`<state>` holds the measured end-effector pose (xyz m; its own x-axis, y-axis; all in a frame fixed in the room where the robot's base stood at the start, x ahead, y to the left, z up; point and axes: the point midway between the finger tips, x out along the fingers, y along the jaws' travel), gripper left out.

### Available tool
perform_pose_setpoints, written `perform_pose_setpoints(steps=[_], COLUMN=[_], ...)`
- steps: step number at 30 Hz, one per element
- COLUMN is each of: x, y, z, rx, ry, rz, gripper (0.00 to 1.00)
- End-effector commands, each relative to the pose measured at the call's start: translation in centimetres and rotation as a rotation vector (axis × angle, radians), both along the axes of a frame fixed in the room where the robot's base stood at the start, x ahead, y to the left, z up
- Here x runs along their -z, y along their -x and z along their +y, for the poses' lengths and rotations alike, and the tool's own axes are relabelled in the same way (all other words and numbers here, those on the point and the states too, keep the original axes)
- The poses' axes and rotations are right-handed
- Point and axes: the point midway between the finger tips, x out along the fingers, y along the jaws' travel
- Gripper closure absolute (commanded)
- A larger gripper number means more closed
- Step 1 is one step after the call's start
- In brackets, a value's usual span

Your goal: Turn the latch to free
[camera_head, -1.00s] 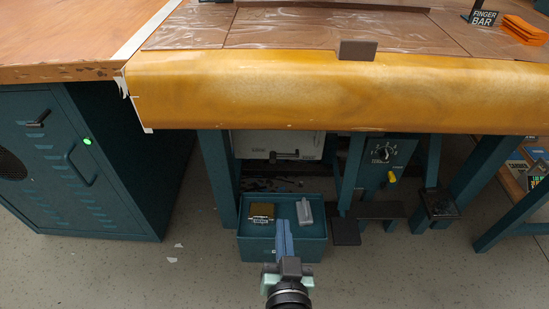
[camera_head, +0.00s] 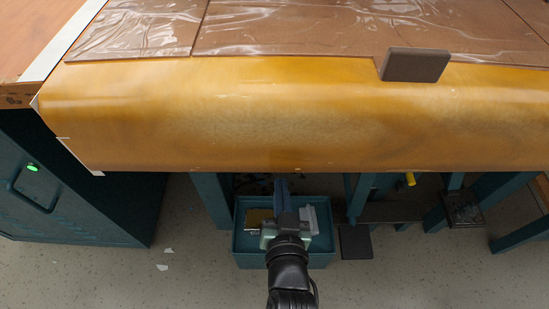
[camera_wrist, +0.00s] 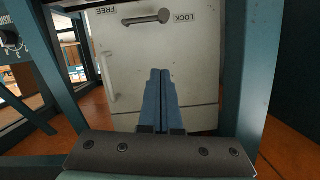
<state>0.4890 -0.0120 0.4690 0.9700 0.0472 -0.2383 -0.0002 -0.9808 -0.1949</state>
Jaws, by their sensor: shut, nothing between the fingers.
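The latch (camera_wrist: 147,19) is a grey lever on a white panel (camera_wrist: 185,60) at the top of the wrist view. It lies nearly level, its round end toward the upside-down LOCK label (camera_wrist: 186,18) and its bar reaching left toward the upside-down FREE label (camera_wrist: 108,11). My gripper (camera_wrist: 159,72) has its two blue fingers together and empty, appearing below the latch in the picture and apart from it. In the head view my gripper (camera_head: 281,182) is over the teal bin, near the worktop's front edge. The latch is hidden there.
The yellow-brown worktop edge (camera_head: 250,110) overhangs the area ahead. Below it are a teal bin (camera_head: 240,240) holding a brass-coloured block (camera_head: 257,216) and a grey piece (camera_head: 311,219). Teal legs (camera_head: 211,200) flank the space. A teal cabinet (camera_head: 60,200) stands left.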

Motion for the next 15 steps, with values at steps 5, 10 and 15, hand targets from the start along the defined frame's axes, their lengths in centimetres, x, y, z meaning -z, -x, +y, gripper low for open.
perform_pose_setpoints(steps=[5,10,15], x=[0.0,0.4,1.2], y=[-0.1,-1.0,-3.5], z=[0.0,0.0,0.1], rx=[0.000,0.001,0.001], ry=[0.000,-0.001,0.001], rz=[-0.001,-0.002,-0.004], gripper=[1.00,1.00,1.00])
